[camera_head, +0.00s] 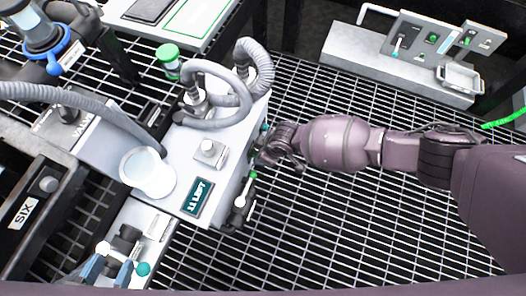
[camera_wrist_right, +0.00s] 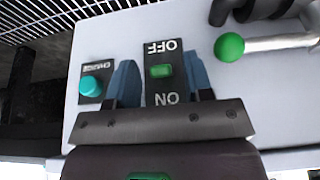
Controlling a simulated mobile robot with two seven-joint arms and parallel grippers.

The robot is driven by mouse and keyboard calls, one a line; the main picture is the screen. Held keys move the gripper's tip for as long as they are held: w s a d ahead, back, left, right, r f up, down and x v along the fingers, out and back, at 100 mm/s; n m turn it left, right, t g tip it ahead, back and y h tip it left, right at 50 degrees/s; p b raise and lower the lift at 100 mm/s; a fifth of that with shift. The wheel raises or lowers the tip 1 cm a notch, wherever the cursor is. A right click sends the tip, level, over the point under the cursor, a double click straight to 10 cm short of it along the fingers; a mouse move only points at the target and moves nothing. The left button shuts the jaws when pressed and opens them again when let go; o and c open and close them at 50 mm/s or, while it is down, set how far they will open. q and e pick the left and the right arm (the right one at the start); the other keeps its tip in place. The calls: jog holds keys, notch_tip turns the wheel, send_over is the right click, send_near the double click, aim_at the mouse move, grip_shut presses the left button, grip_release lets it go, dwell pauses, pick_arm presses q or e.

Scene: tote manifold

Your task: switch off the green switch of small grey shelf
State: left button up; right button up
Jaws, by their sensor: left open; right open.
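A green switch (camera_wrist_right: 160,71) sits on a dark plate in the right wrist view, with upside-down OFF above it and ON below. My right gripper (camera_wrist_right: 162,84) is open, with one blue finger on each side of that plate; contact cannot be told. In the head view my right gripper (camera_head: 272,150) is at the right side of a light grey unit (camera_head: 232,150), which hides this switch. A small grey shelf (camera_head: 340,45) at the back right carries a panel with a green switch (camera_head: 432,38). My left gripper (camera_head: 118,252) is open at the bottom left, near a white-topped box.
A teal button (camera_wrist_right: 92,86) sits left of the switch plate, and a green ball knob (camera_wrist_right: 229,46) is to its right. Grey hoses (camera_head: 215,100) and a white cup (camera_head: 147,172) are on the light grey unit. Open grating (camera_head: 340,235) lies right of it.

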grip_shut()
pick_arm(q)
jog(key=shift+f, duration=0.1)
